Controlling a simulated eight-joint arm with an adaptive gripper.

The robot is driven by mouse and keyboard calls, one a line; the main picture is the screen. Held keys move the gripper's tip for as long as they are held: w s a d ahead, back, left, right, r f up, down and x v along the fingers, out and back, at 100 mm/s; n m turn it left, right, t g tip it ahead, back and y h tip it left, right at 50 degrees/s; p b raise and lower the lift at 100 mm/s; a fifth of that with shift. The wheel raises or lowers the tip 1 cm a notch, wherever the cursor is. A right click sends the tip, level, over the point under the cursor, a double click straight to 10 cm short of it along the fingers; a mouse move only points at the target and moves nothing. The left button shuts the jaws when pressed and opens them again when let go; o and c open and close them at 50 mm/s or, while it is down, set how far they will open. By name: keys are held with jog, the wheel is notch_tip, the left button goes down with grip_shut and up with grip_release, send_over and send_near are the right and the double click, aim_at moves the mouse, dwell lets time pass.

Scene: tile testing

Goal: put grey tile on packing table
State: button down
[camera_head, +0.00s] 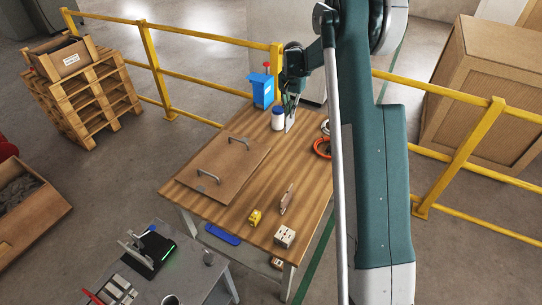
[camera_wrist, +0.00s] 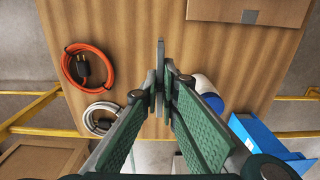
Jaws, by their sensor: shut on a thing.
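My gripper (camera_head: 291,98) is over the far part of the wooden table (camera_head: 250,190), which I take to be the packing table. It is shut on the thin grey tile (camera_head: 291,119), held upright on edge, beside a white jar with a blue lid. In the wrist view the tile (camera_wrist: 160,73) shows edge-on between the two green fingers (camera_wrist: 161,88). Wood is behind it in that view. I cannot tell whether the tile's lower edge touches the table.
The white jar (camera_head: 278,120) and a blue container (camera_head: 262,90) stand close left of my gripper. An orange cable coil (camera_wrist: 88,70) and white coil (camera_wrist: 101,118) lie opposite. A flat brown case (camera_head: 222,170) covers the table's left. A yellow railing (camera_head: 200,81) runs behind.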

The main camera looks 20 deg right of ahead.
aim_at(290, 123)
jog(key=shift+f+b, duration=0.45)
jog(key=shift+f, duration=2.65)
jog(key=shift+f, duration=0.1)
jog(key=shift+f+b, duration=0.3)
jog(key=shift+f, duration=1.5)
jog(key=shift+f, duration=0.1)
jog(key=c, duration=3)
grip_release()
jog(key=o, duration=0.4)
